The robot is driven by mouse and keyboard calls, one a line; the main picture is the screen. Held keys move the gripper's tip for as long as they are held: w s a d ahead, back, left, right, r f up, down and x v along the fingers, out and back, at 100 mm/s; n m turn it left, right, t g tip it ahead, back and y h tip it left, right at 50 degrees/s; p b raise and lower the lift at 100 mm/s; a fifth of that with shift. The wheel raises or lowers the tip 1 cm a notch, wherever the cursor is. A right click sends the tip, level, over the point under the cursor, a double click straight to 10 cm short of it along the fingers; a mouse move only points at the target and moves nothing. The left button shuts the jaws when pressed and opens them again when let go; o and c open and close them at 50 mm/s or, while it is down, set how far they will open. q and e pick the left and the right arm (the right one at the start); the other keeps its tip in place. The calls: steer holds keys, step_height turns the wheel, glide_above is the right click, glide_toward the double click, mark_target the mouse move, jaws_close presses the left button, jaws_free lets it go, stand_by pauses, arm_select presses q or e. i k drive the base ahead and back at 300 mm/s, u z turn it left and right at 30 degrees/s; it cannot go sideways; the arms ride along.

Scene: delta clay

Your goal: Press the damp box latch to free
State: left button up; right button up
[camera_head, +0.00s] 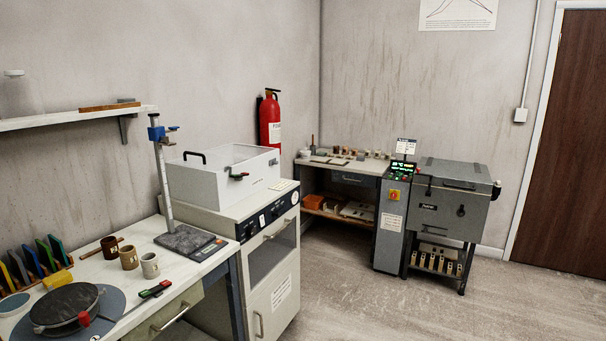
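A pale grey box (203,188) with a clear-looking lid (232,154) sits on top of a white cabinet, left of the middle; I take it for the damp box. Its lid looks closed. A black handle (194,155) stands at the lid's left side. I cannot tell whether the latch is engaged. Neither of my grippers is in view.
The white cabinet (281,299) adjoins a worktable (198,271) with a clamp stand (163,180), cups and a round turntable (64,307). A grey machine (449,204) stands at the right. The floor (380,305) in front is clear.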

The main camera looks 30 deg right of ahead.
mark_target(240, 175)
steer(key=z, duration=0.55)
steer(key=k, duration=1.3)
steer(key=z, duration=0.6)
steer(key=i, duration=1.3)
steer(key=z, duration=0.25)
steer(key=i, duration=1.2)
steer(key=u, duration=0.9)
steer(key=i, duration=0.7)
steer(key=u, duration=1.25)
steer(key=i, duration=0.4)
steer(key=u, duration=0.35)
